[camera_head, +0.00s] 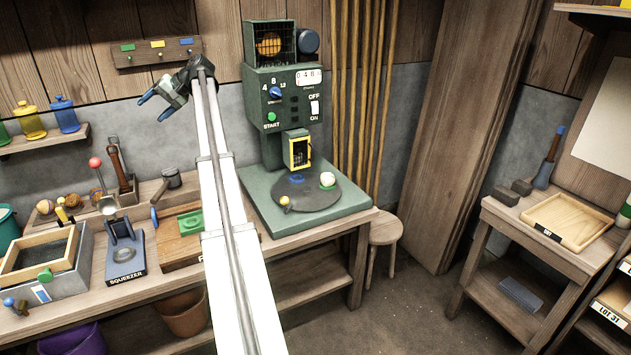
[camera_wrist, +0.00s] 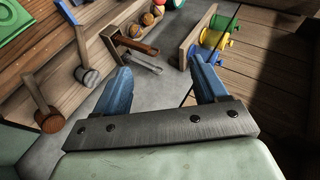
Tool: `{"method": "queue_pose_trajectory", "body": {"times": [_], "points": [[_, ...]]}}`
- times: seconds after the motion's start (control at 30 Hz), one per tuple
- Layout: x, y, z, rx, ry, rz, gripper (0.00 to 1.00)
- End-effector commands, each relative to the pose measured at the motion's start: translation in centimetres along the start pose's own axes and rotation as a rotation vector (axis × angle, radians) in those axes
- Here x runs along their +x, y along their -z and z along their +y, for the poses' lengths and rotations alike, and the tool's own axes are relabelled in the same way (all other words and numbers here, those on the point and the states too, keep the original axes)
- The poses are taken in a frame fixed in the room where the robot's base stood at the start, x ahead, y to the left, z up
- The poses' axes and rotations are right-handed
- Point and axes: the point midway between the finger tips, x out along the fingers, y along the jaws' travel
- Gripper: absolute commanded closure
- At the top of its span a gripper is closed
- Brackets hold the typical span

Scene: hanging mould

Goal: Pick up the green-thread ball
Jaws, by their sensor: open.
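A pale ball with a touch of green (camera_head: 327,179) rests at the right of the dark round plate (camera_head: 306,193) on the green machine. It may be the green-thread ball, but its thread is too small to make out. Several brown-orange balls (camera_head: 73,200) sit in a wooden holder on the left bench; they also show in the wrist view (camera_wrist: 147,19). No green thread can be told on them. My gripper (camera_head: 155,106) is open and empty, high above the bench at upper left. Its blue fingers stand apart in the wrist view (camera_wrist: 158,66).
The green machine (camera_head: 285,95) stands right of my arm. Bottles stand on a wall shelf (camera_head: 45,138). A shallow wooden tray (camera_head: 567,221) is at right.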

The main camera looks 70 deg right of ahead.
Motion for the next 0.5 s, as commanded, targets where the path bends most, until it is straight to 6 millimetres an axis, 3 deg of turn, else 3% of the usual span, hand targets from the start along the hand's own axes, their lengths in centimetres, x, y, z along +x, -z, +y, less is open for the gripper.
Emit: {"method": "queue_pose_trajectory", "body": {"times": [0.03, 0.1, 0.3, 0.43, 0.5], "points": [[-2.4, 1.2, 0.1, 0.000, -0.004, 0.019, 0.28], [-5.1, 2.2, 0.3, -0.001, -0.009, 0.039, 0.28], [-11.5, 4.4, 1.3, 0.003, -0.032, 0.083, 0.28], [-14.2, 5.8, 4.4, 0.029, -0.078, 0.103, 0.28], [-15.2, 6.7, 7.3, 0.053, -0.118, 0.111, 0.28]]}}
